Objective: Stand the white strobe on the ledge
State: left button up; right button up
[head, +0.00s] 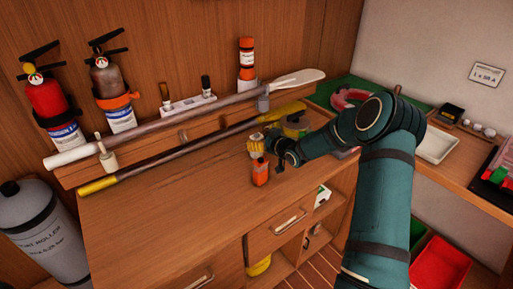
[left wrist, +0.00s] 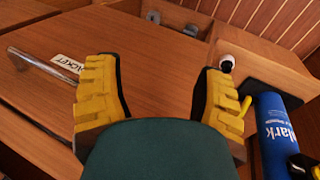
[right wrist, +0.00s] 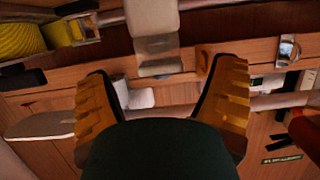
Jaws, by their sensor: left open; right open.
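My right gripper (head: 268,158) is over the counter, close to a small orange bottle-like object (head: 260,173). In the right wrist view its fingers (right wrist: 163,100) are apart. A small white object (right wrist: 140,97) shows beyond and between them, partly hidden; I cannot tell if it is the white strobe. A pale object with a thin stem (head: 108,158) stands at the left, in front of the poles. The wooden ledge (head: 185,137) runs along the wall behind the counter. My left gripper (left wrist: 160,95) shows only in the left wrist view, open and empty, before wooden fronts.
The counter's left and middle (head: 170,210) are clear.

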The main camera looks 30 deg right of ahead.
aim_at(253, 135)
jog(key=x, duration=0.5)
jog(key=shift+w, duration=0.1)
jog(key=shift+r, duration=0.1)
jog(key=c, duration=1.4)
